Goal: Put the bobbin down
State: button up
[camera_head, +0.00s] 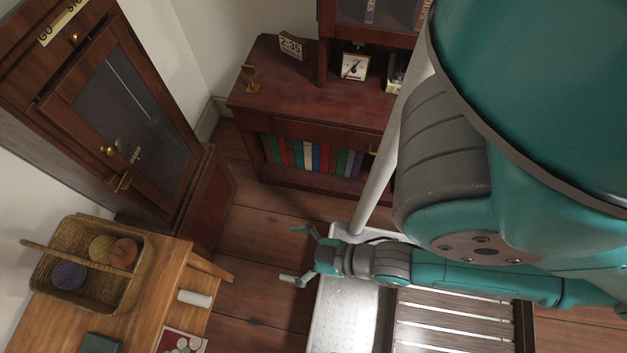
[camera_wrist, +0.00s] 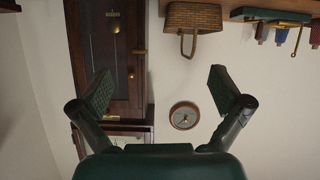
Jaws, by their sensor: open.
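My gripper (camera_head: 295,255) is open, its two fingers spread wide, with nothing between them. It reaches left over the wooden floor, to the right of the table. In the wrist view its fingers (camera_wrist: 160,88) also stand apart and empty. A short white cylinder (camera_head: 194,298) lies on its side near the right edge of the wooden table (camera_head: 150,296); it may be the bobbin, but I cannot tell for sure. It is well apart from my gripper.
A dark green block (camera_head: 100,343) and a card (camera_head: 182,342) lie nearby. A tall dark cabinet (camera_head: 125,110) and a bookcase (camera_head: 300,105) stand behind.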

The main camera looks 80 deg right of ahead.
jog(key=s+r+t, duration=0.1)
jog(key=s+r, duration=0.4)
jog(key=r, duration=0.3)
jog(key=shift+s+r+m+t, duration=0.2)
jog(key=shift+m+t, duration=0.1)
jog(key=shift+m, duration=0.1)
dwell(0.7)
